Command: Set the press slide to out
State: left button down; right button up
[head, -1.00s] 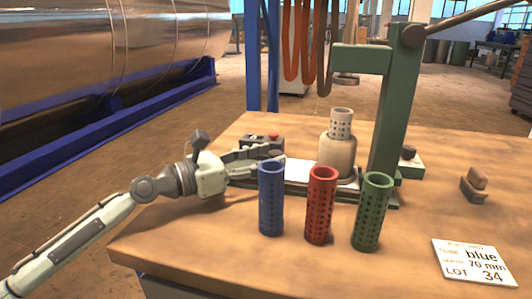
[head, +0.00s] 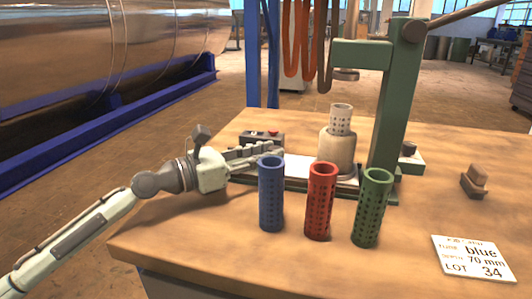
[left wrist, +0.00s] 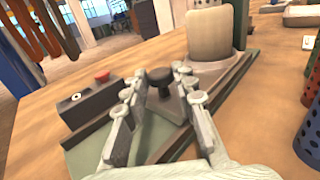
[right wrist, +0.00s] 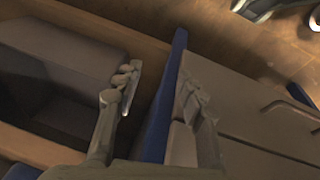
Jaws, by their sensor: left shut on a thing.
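The green press (head: 385,115) stands on the wooden table, its ram (head: 346,75) above a beige die (head: 336,155) with a perforated tube (head: 341,118) in it. The die sits at the press end of the slide's track (head: 297,172), roughly below the ram. A dark round knob (left wrist: 160,77) stands on the slide plate, in front of the die in the left wrist view. My left gripper (head: 278,148) is shut on this knob, with one finger on each side. My right gripper (right wrist: 155,88) is open and empty, away from the press; it is outside the head view.
Blue (head: 271,195), red (head: 320,203) and green (head: 371,209) perforated tubes stand in front of the track, close to my left gripper. A control box with a red button (head: 272,134) is behind it. A card (head: 472,260) reads blue, 70 mm, lot 34.

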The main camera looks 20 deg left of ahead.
pick_arm(q)
jog(key=shift+a+f, duration=0.15)
jog(key=shift+a, duration=0.2)
jog(key=a+b, duration=0.2)
jog(key=a, duration=0.3)
jog(key=shift+f+b, duration=0.1)
jog(key=shift+b, duration=0.2)
jog(key=a, duration=0.5)
jog(key=shift+a+r, duration=0.2)
jog(key=shift+a, duration=0.05)
pick_arm(e)
notch_tip(320, 180, up, 8)
jog(key=shift+d+f+h, duration=0.2)
jog(key=shift+h, duration=0.1)
jog(key=shift+s, duration=0.1)
pick_arm(q)
jog(key=c, duration=1.3)
grip_release()
jog(key=shift+a, duration=0.15)
pick_arm(e)
jog(key=shift+a, duration=0.1)
pick_arm(q)
jog(key=shift+o, duration=0.2)
jog(key=shift+s, duration=0.1)
